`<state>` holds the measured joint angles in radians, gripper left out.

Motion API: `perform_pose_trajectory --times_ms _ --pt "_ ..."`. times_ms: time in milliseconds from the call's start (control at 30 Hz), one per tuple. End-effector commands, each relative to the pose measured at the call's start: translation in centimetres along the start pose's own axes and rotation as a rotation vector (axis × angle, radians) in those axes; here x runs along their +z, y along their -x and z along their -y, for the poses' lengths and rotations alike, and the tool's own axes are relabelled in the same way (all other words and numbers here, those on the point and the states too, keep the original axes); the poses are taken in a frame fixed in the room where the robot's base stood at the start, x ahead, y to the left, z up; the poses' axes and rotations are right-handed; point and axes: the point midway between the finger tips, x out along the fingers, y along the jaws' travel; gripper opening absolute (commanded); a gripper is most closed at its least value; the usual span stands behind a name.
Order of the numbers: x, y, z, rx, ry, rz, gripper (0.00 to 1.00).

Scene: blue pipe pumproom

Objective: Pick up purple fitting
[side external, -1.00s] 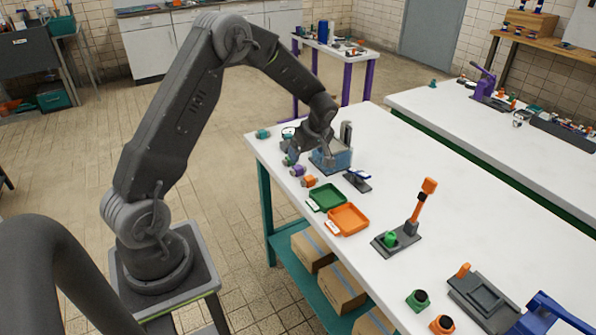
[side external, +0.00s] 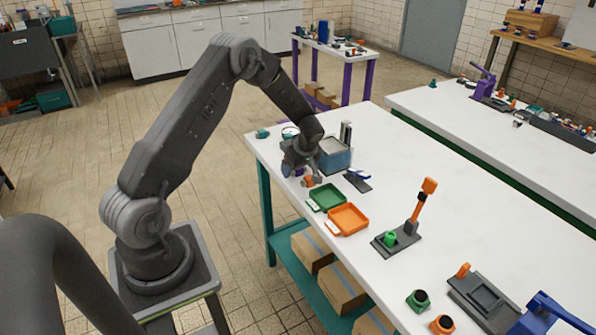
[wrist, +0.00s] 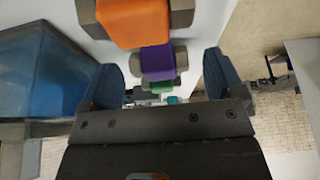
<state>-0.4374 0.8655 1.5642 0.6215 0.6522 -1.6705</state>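The purple fitting (wrist: 157,62) has a purple middle and grey ends. In the wrist view it appears between my gripper's two blue-padded fingers, with clear space on both sides. My gripper (wrist: 163,66) is open and empty. In the side view my gripper (side external: 304,170) is low over the row of fittings near the table's left edge and hides most of the purple one. An orange fitting (wrist: 133,20) is beside the purple one, and a green fitting (wrist: 162,86) is on its other side, partly hidden by the gripper.
A blue bin (side external: 335,156) stands close to the right of my gripper. Green (side external: 327,198) and orange (side external: 348,219) trays lie nearer the camera. A teal fitting (side external: 262,134) sits at the far table corner.

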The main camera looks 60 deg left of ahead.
Motion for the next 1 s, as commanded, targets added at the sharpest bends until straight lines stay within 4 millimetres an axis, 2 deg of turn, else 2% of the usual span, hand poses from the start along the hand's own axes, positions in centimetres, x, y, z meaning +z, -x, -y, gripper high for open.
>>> perform_pose_trajectory --times_ms 67,600,867,1000 --pt "0.00 0.02 0.00 0.000 0.000 0.000 0.81" --pt "-0.02 0.07 -0.01 0.000 0.000 0.000 0.31" --pt "-0.08 0.20 -0.02 0.000 0.000 -0.001 0.30" --pt "-0.41 0.94 -0.04 0.001 0.000 -0.001 0.30"
